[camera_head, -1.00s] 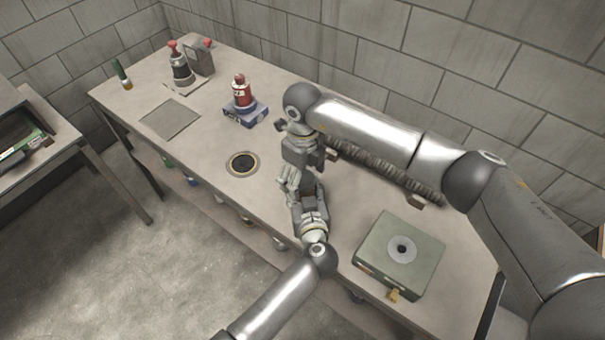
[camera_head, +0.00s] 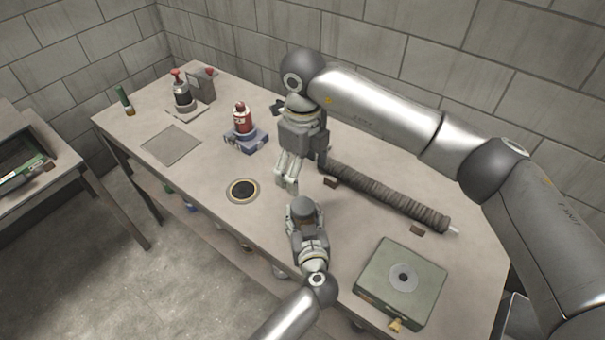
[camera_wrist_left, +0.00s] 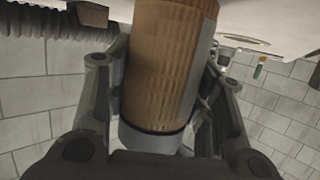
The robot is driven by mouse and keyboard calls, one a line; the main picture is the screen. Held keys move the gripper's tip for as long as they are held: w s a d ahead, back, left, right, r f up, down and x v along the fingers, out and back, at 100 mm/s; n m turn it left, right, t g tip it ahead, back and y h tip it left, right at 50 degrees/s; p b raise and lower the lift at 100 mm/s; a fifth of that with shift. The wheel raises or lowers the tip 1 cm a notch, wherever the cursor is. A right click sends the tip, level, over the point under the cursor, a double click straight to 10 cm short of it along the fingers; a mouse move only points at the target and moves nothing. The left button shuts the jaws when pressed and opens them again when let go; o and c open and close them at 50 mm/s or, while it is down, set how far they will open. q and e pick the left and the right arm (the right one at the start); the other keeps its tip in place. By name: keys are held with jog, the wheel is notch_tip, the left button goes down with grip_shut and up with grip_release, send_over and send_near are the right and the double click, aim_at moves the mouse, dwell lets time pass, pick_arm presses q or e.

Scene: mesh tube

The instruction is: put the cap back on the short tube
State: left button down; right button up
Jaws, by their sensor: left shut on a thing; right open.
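My left gripper (camera_head: 303,222) is shut on a short brown ribbed tube (camera_wrist_left: 168,60). In the head view the held piece stands roughly upright, with a round grey end (camera_head: 303,206) on top. The left wrist view shows a grey end section (camera_wrist_left: 150,138) beyond a dark ring; I cannot tell whether it is a separate cap. My right gripper (camera_head: 287,183) is open, with its fingers pointing down just above and behind the held tube. It looks apart from the tube, and nothing is seen between its fingers.
A long dark ribbed tube (camera_head: 385,197) lies behind, near brown blocks (camera_head: 331,182). A green box (camera_head: 400,262) stands at right.

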pick_arm(q)
jog(key=c, duration=0.6)
grip_release()
jog(key=v, duration=1.2)
